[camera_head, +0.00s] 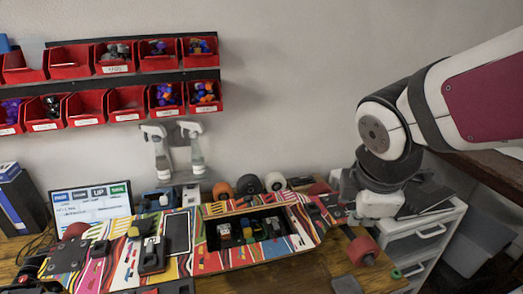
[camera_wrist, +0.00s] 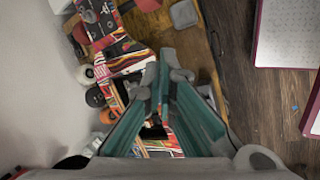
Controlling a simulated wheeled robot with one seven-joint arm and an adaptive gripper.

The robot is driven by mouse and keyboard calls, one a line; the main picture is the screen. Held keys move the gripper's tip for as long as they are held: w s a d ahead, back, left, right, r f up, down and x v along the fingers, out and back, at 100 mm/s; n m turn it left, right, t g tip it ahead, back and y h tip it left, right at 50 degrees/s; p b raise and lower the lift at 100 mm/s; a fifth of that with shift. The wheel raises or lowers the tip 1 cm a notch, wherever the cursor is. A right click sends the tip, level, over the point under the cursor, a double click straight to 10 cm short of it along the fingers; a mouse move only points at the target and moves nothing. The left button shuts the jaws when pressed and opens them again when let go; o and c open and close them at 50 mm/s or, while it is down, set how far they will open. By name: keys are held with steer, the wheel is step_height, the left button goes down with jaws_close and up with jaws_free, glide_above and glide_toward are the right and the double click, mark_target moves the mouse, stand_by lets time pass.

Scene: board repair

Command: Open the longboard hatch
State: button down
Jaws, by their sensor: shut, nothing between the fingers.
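The longboard (camera_head: 120,250) lies across the workbench, its deck covered in multicoloured stripes. A dark rectangular compartment (camera_head: 258,232) is exposed in its deck, with several small parts inside. A striped strip (camera_head: 255,203) runs along the compartment's back edge; I cannot tell whether it is the raised hatch or the deck's rim. My gripper (camera_head: 345,212) is above the right end of the board, to the right of the compartment. In the wrist view, my gripper (camera_wrist: 165,68) has its fingertips together and holds nothing. The striped board (camera_wrist: 120,58) lies beyond and partly behind the fingers.
Loose wheels (camera_head: 248,184) stand behind the board, and a red wheel (camera_head: 362,250) is at its right end. A white drawer unit (camera_head: 420,235) stands right of the bench (camera_head: 335,262).

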steer(key=w+a+f+n+y+p, duration=0.2)
steer(key=w+a+f+n, duration=0.25)
steer(key=a+n, duration=0.55)
steer(key=w+a+f+n+y+p, duration=0.15)
steer(key=w+a+f+n, duration=0.4)
steer(key=n, duration=0.75)
steer(key=a+f, duration=0.1)
steer(key=f, duration=0.1)
steer(key=w+a+f+b, duration=0.1)
steer(key=f, duration=0.2)
steer(key=a+f+b, duration=0.1)
steer(key=f, duration=0.2)
steer(key=shift+w+a, duration=0.15)
steer(key=shift+w, duration=0.2)
steer(key=shift+w+t, duration=0.25)
steer(key=shift+t, duration=0.05)
steer(key=shift+w+r, duration=0.3)
steer(key=shift+r, duration=0.25)
steer(key=shift+w+a+r+p, duration=0.35)
steer(key=shift+w+r+p, duration=0.3)
steer(key=shift+w+r, duration=0.2)
